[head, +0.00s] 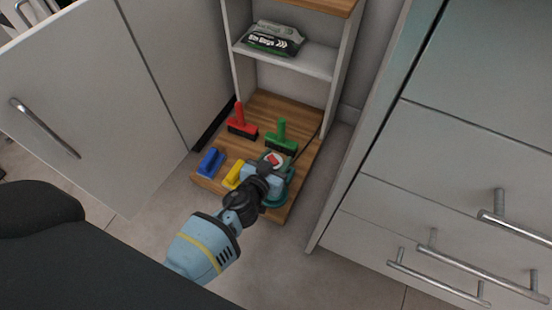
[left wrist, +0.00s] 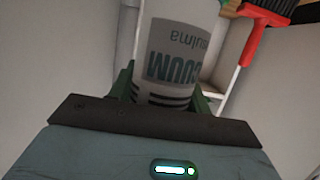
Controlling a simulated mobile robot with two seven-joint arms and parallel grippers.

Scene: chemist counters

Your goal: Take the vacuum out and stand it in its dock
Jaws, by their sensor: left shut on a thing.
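My left gripper (head: 274,178) reaches down over the front of the wooden base board of the shelf unit. In the left wrist view its green fingers (left wrist: 165,92) are shut on the vacuum (left wrist: 178,50), a white cylinder with upside-down "VACUUM" lettering and dark stripes. In the head view the gripper and wrist hide most of the vacuum; a small white and red part (head: 274,158) shows just beyond the fingers and may belong to it. I cannot make out the dock in either view. My right gripper is not in view.
On the wooden board (head: 285,104) are red (head: 240,122), green (head: 281,137), blue (head: 211,162) and yellow (head: 235,173) brushes, close around the gripper. A packet (head: 273,39) lies on the white shelf (head: 312,61). A cabinet door (head: 80,90) stands left, drawers (head: 450,200) right.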

